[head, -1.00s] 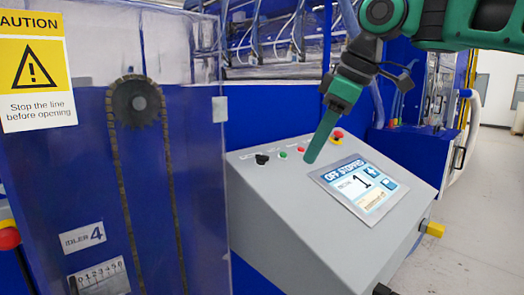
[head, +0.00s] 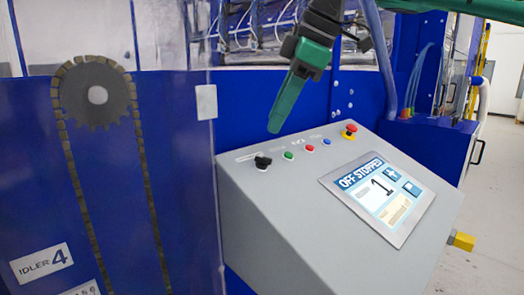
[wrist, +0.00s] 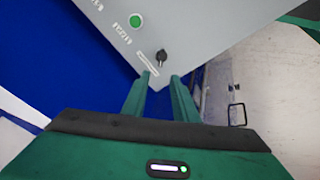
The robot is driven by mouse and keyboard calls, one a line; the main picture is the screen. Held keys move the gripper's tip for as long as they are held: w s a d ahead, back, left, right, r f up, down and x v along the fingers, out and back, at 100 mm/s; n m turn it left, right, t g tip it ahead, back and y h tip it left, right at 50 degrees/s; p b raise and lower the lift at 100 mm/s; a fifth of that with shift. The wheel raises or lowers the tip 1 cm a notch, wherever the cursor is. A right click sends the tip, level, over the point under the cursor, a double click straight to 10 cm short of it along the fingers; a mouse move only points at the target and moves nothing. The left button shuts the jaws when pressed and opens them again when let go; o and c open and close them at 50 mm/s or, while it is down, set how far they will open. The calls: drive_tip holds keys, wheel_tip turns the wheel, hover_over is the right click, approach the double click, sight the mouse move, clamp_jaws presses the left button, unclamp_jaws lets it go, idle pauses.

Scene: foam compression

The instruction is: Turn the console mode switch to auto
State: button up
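The console (head: 290,205) is a grey box with a sloped top. The mode switch (head: 262,163) is a small black knob at the left end of its button row, beside a small label. In the wrist view the switch (wrist: 161,57) lies just beyond the fingertips, roughly in line with the gap between them. My gripper (head: 275,130) has green fingers pointing down and appears a little above the switch. In the wrist view my gripper (wrist: 161,76) is open, with nothing between its fingers. The screen (head: 378,198) reads "OFF STOPPED" and a large 1.
A green button (head: 289,156), a red button (head: 310,148), a blue button (head: 327,141) and a red emergency stop (head: 350,130) sit right of the switch. A blue guarded panel (head: 105,200) with a chain and sprocket stands at left. Open floor shows at right.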

sight(260, 156)
drive_tip(key=x, duration=0.9)
drive_tip(key=shift+f, duration=0.3)
drive_tip(key=shift+c, duration=0.2)
drive_tip(key=shift+d, duration=0.1)
clamp_jaws()
